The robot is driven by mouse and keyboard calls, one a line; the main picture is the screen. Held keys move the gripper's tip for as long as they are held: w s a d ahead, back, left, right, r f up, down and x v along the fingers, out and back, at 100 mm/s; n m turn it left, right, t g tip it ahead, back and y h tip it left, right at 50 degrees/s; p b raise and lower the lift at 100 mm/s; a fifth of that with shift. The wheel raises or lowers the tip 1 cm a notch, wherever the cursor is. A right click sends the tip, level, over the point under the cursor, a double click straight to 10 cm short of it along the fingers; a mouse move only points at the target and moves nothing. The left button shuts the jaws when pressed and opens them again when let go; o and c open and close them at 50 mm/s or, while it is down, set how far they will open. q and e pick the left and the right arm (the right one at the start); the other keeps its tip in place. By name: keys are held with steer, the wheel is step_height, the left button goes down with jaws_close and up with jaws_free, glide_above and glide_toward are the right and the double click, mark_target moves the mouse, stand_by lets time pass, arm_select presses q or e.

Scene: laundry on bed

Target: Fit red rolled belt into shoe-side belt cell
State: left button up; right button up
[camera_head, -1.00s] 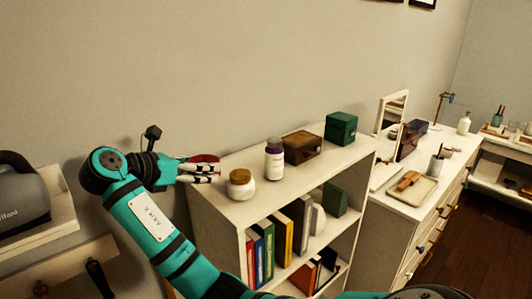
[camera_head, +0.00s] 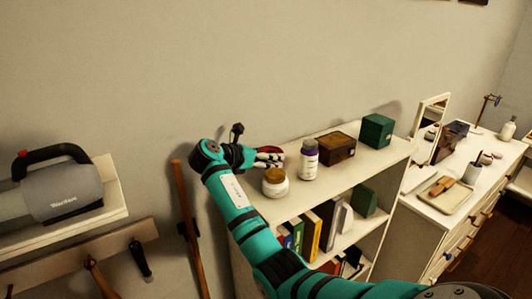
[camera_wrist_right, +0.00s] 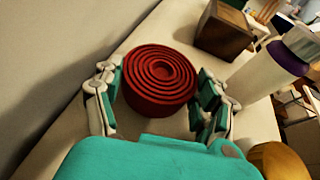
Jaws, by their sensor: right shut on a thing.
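The red rolled belt (camera_wrist_right: 155,80) is a tight spiral coil, seen in the right wrist view between the fingers of my right gripper (camera_wrist_right: 158,97). The fingers stand on either side of it, and the gripper is shut on it. In the head view the belt (camera_head: 270,149) is a small red patch, mostly covered by my right gripper (camera_head: 270,157). The gripper is over the left end of the white bookshelf top, behind the brown-lidded jar. I cannot tell whether the belt touches the shelf. No belt cell is recognizable. My left gripper is not in view.
Close to the gripper stand the white jar (camera_head: 275,184) and the purple-capped bottle (camera_head: 308,160). A brown box (camera_head: 336,148) and a green box (camera_head: 376,131) stand further right on the bookshelf (camera_head: 300,200). A wall is behind. A vacuum (camera_head: 60,190) sits at left.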

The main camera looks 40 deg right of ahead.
steer(key=o, duration=1.3)
steer(key=shift+f, duration=0.1)
